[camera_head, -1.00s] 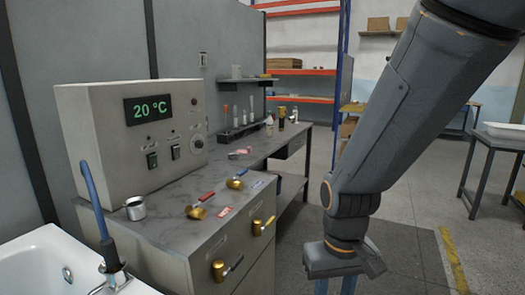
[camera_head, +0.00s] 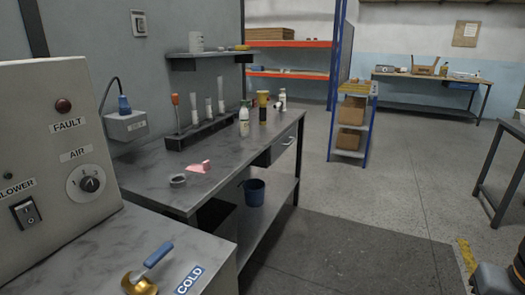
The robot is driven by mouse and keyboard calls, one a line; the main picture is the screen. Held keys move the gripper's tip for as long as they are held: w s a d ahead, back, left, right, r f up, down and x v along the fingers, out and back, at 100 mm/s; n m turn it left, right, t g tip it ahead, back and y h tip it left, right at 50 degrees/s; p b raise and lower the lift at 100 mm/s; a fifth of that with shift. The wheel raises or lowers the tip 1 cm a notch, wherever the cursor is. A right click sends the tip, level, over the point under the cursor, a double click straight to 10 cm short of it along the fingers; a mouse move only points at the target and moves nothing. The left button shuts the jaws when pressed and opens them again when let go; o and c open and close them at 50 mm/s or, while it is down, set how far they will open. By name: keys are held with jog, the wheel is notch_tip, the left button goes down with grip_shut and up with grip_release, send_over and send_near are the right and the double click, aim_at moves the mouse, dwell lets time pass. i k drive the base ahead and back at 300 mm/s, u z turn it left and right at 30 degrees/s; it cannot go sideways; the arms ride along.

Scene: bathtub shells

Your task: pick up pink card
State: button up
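The pink card (camera_head: 199,167) is on the grey workbench top, near its left part. It looks small, with one part raised and one part lying flat. A grey ring like a tape roll (camera_head: 178,181) lies just in front of it to the left. Only a cut-off grey piece of my arm shows at the bottom right corner. My gripper's fingers are outside the picture, far from the card.
A rack with tubes (camera_head: 207,130) and several bottles (camera_head: 244,118) stand behind the card. The control box (camera_head: 55,150) and a blue-handled brass valve (camera_head: 140,282) are at the near left. A blue bucket (camera_head: 254,191) stands on the lower shelf. Floor right of the bench is clear.

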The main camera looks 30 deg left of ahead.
aim_at(202, 169)
jog(key=u, duration=0.05)
jog(key=i, duration=1.5)
jog(key=u, duration=1.2)
jog(key=i, duration=1.05)
jog(key=u, duration=0.85)
